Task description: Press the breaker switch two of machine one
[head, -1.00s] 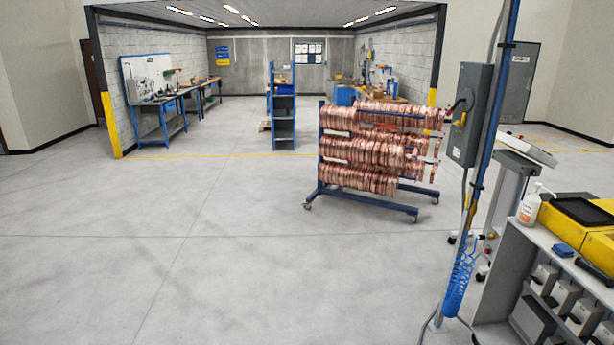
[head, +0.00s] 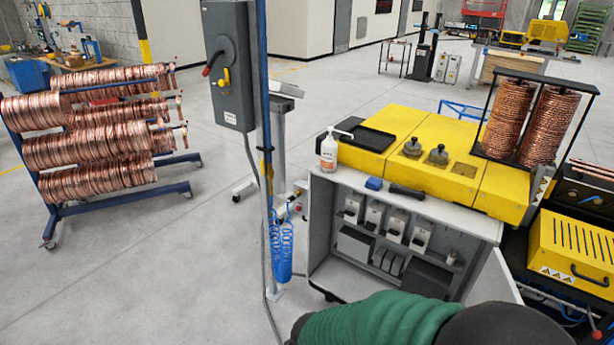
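A grey electrical box (head: 230,66) is mounted upright on a blue post (head: 265,120) left of centre. On its front are a dark handle with a red end (head: 212,64) and a yellow part (head: 226,78). I see no label that tells which machine or switch number this is. To its right stands a yellow machine (head: 385,140) on a grey cabinet (head: 330,225). Neither gripper's fingers show. A green ribbed sleeve with a dark end, probably my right arm, crosses the bottom right and hides part of the cabinet's lower front.
A rack of copper coils (head: 100,135) stands on the left. A white pump bottle (head: 329,152) stands on the cabinet. A blue coiled hose (head: 281,248) hangs by the post. Two upright copper coils (head: 507,118) stand on the yellow machine. The floor (head: 150,290) at the lower left is clear.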

